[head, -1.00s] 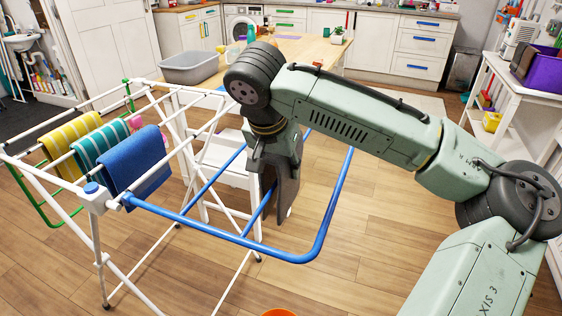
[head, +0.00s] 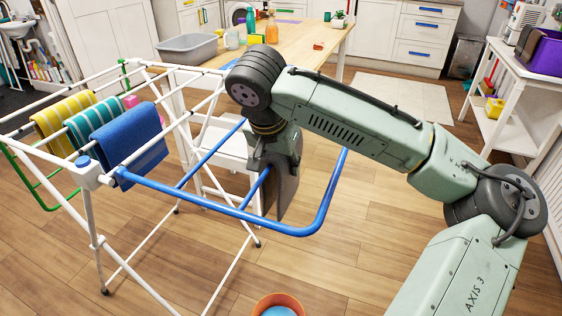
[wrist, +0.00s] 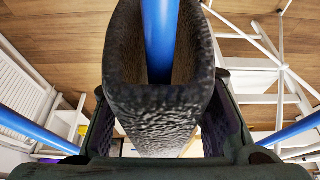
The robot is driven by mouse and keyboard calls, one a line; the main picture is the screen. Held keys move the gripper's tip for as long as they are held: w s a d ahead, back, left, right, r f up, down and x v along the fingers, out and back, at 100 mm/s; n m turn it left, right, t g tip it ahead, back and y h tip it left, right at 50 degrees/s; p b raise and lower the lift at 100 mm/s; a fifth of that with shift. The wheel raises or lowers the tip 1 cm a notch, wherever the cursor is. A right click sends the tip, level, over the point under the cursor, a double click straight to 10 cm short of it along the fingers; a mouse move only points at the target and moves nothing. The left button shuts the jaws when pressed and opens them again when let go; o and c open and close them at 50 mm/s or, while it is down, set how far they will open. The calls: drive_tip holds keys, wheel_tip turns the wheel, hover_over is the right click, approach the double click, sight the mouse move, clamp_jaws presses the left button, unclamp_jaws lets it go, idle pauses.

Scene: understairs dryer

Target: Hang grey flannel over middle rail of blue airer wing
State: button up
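The grey flannel (head: 287,186) is folded in a U, its two flaps hanging down under my gripper (head: 272,152). In the wrist view the flannel (wrist: 150,105) straddles the blue middle rail (wrist: 159,35), which runs between the flaps. Whether the fold rests on the rail is hidden. My gripper's fingers (wrist: 160,125) flank the flannel and appear closed on it; their tips are partly hidden. The blue airer wing (head: 235,212) extends out flat from the white airer (head: 90,178), its outer bar to the right of the flannel.
An orange bucket (head: 278,301) stands on the floor in front. A wooden table (head: 290,50) with a grey basin (head: 186,46) is behind. Floor right of the wing is clear.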

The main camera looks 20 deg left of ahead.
drive_tip(key=o, duration=0.5)
drive_tip(key=shift+c, duration=0.2)
